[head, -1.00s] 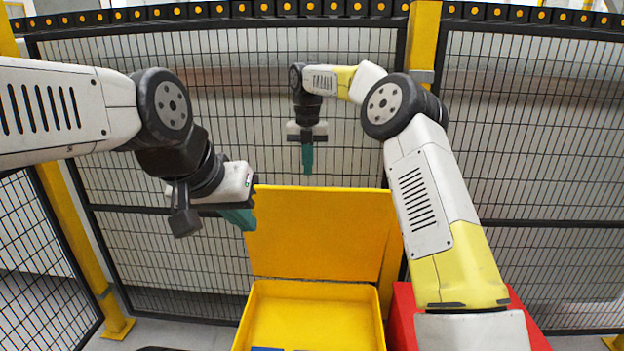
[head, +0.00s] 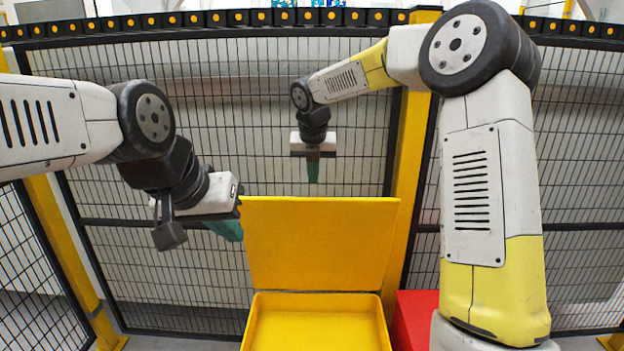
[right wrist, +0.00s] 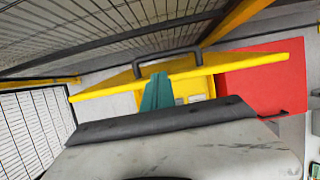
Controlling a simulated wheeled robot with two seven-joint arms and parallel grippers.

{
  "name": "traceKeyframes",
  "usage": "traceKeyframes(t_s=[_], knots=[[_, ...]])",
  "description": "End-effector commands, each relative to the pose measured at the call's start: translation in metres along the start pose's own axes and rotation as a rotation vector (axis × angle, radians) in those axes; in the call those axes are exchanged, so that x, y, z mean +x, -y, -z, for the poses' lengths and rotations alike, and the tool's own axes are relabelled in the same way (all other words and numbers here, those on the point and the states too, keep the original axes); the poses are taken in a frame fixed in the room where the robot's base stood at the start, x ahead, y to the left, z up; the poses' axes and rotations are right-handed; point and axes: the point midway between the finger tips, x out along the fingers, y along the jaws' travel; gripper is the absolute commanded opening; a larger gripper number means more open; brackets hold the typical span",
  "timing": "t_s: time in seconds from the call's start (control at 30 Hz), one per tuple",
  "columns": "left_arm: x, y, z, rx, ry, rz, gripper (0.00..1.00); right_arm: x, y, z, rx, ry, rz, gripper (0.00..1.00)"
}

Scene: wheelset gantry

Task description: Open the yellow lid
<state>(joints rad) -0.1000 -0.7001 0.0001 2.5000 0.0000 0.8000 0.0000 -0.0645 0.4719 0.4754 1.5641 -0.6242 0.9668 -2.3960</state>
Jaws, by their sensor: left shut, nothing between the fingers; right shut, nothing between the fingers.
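The yellow lid (head: 318,245) stands raised, roughly upright, at the back of the yellow box (head: 385,325), whose inside shows in the head view. My left gripper (head: 228,231) is shut and empty at the lid's left edge; I cannot tell whether it touches. My right gripper (head: 313,172) is shut and empty, pointing down above the lid's top edge in the head view. In the right wrist view its teal fingers (right wrist: 157,92) overlap the lid (right wrist: 240,62), near a dark handle (right wrist: 188,56). I cannot tell whether they touch it.
A red block or box (head: 415,318) stands right of the yellow box, partly behind my right arm; it also shows in the right wrist view (right wrist: 265,78). A black mesh fence (head: 250,100) with yellow posts (head: 411,150) stands behind.

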Motion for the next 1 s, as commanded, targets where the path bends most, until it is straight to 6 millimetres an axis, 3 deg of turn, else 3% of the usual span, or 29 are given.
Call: traceKeyframes(t_s=[0.2, 0.4, 1.0], knots=[[0.000, 0.000, 0.000, 0.000, 0.000, 0.000, 0.00, 0.042, -0.001, 0.001, -0.001, -0.004, 0.001, 0.00], [0.000, 0.000, 0.000, 0.000, 0.000, 0.000, 0.00, 0.070, 0.000, 0.001, 0.000, -0.003, 0.001, 0.00], [0.000, 0.000, 0.000, 0.000, 0.000, 0.000, 0.00, 0.082, -0.001, -0.006, 0.001, -0.001, 0.000, 0.00]])
